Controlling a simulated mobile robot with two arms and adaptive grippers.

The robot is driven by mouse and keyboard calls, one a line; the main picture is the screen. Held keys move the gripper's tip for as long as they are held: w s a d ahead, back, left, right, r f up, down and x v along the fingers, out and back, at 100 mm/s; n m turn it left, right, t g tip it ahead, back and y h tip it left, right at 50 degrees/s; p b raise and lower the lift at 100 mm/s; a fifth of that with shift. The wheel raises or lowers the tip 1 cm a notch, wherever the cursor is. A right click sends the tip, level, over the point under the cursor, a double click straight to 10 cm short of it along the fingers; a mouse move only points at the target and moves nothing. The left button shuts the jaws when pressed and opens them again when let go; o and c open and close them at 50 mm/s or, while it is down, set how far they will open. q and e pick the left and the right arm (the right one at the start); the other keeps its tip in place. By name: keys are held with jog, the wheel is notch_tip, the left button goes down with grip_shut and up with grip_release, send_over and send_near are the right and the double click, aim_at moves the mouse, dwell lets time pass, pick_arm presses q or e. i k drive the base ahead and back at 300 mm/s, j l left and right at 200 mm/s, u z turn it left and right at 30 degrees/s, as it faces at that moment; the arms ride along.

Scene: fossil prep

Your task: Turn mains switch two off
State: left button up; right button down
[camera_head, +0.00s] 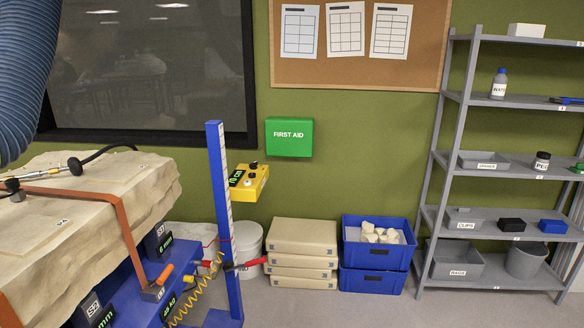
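No mains switch that I can make out shows in the head view, and none carries a readable label of that kind. Neither of my grippers is in view. A yellow control box (249,182) with a green display and buttons is at the upright blue post (224,215). Dark boxes marked S1 (157,242) and S2 (95,311) with green readouts sit along the blue frame below the rock.
A large strapped rock block (90,200) fills the left, with a blue hose (25,70) above it. Stacked cartons (303,237), blue crates (375,280) and a grey shelf rack (500,148) stand along the green wall. Floor is clear at the lower right.

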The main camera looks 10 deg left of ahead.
aim_at(253, 166)
jog(key=i+j+u, duration=0.1)
jog(key=i+u, duration=0.15)
jog(key=i, duration=0.15)
jog(key=i+u, duration=0.25)
jog(key=i, duration=0.2)
jog(key=i+j+z, duration=0.1)
jog(key=i+z, duration=0.15)
jog(key=i, duration=0.25)
jog(key=i+j+z, duration=0.25)
jog(key=i, duration=0.25)
